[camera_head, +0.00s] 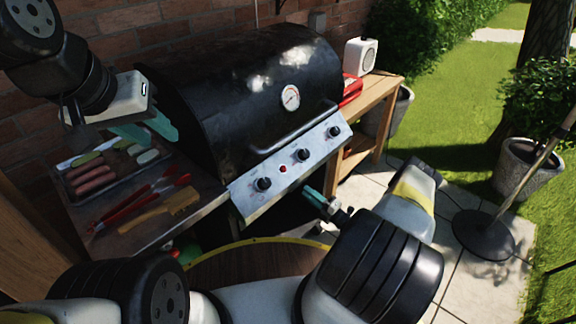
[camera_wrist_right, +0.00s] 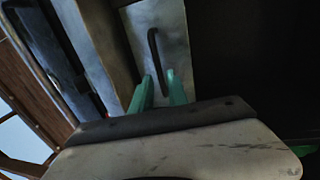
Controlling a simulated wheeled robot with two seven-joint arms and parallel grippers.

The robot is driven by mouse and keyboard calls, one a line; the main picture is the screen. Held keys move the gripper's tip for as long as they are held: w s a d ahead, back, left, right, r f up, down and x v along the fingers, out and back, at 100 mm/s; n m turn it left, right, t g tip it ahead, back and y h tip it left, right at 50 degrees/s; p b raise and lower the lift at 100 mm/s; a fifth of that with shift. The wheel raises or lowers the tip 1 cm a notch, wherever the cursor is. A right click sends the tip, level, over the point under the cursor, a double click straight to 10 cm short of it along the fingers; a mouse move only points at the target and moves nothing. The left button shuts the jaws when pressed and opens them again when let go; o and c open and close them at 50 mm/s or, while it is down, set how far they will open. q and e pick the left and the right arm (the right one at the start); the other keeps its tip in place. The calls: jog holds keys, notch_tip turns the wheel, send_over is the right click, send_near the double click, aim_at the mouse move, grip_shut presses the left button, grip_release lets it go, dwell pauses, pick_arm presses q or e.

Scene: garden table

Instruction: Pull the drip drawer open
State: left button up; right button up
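The drip drawer (camera_wrist_right: 173,22) shows in the right wrist view as a grey metal front with a black bar handle (camera_wrist_right: 153,48). In the head view I cannot make the drawer out below the grill. My right gripper (camera_wrist_right: 161,82) has its two green fingers apart, one on each side of the handle's near end. Neither finger clearly touches the bar. The right gripper also shows in the head view (camera_head: 316,198), below the grill's knob panel. My left gripper (camera_head: 148,130) is open and empty above the side shelf.
The black grill (camera_head: 235,95) has a closed lid and a knob panel (camera_head: 291,160). A tray of sausages (camera_head: 92,182), red tongs (camera_head: 140,203) and a wooden brush (camera_head: 165,217) lie on the left shelf. A parasol base (camera_head: 483,235) stands on the paving at right.

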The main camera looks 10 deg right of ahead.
jog(key=x, duration=0.5)
jog(key=shift+w+a, duration=0.2)
jog(key=shift+w, duration=0.05)
grip_shut()
dwell(1.2)
